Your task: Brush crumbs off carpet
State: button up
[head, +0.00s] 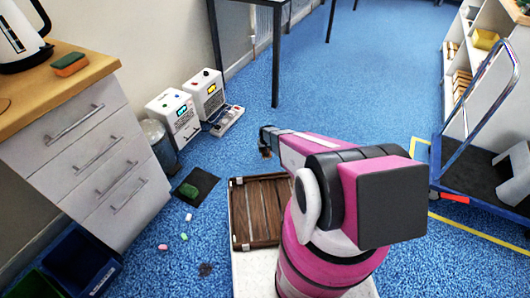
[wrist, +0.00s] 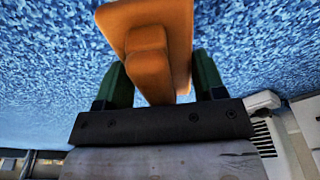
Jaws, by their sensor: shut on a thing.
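My gripper (head: 265,141) hangs over the blue carpet (head: 300,105), near the middle of the head view. In the wrist view my gripper (wrist: 161,75) has its two dark green fingers on either side of an orange block-like thing (wrist: 172,28), probably a brush, and is shut on it. Its far end is out of view, and only a small dark brown part shows in the head view. A dark patch of crumbs (head: 206,269) lies on the carpet at lower left. Small pink (head: 163,247), green (head: 184,237) and white (head: 188,217) bits lie near it.
A drawer cabinet (head: 95,150) stands at left, with a blue bin (head: 80,262) below. A green thing lies on a dark mat (head: 209,183). A blue-framed trolley (head: 455,165) stands right. Carpet behind is open.

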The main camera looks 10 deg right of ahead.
jog(key=shift+r, duration=1.6)
